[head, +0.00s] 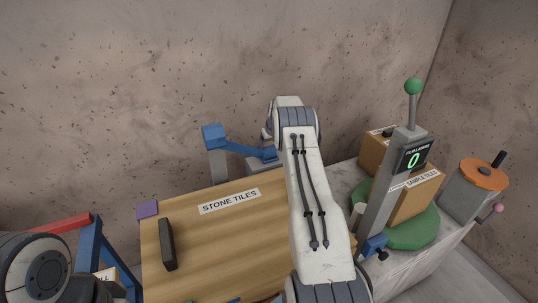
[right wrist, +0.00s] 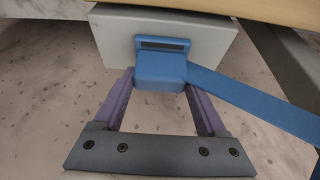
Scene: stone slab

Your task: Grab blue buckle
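In the right wrist view, a blue buckle (right wrist: 160,72) sits against a pale grey block (right wrist: 112,42). A blue strap or lever (right wrist: 250,105) runs from it to the lower right. My right gripper (right wrist: 160,83) is open, with its purple fingers spread to either side of the buckle. I cannot tell whether the fingertips touch it. In the head view, a blue piece (head: 214,136) stands on a grey post, with a blue bar (head: 247,150) reaching right. My right arm hides the right gripper there. My left gripper is out of view; only its arm shows at the lower left.
A wooden surface labelled STONE TILES (head: 229,202) carries a dark bar (head: 167,243). At right are a grey post with a green knob (head: 413,87), a SAMPLE TILES box (head: 415,195) and an orange-topped device (head: 483,174). A stone wall closes the back.

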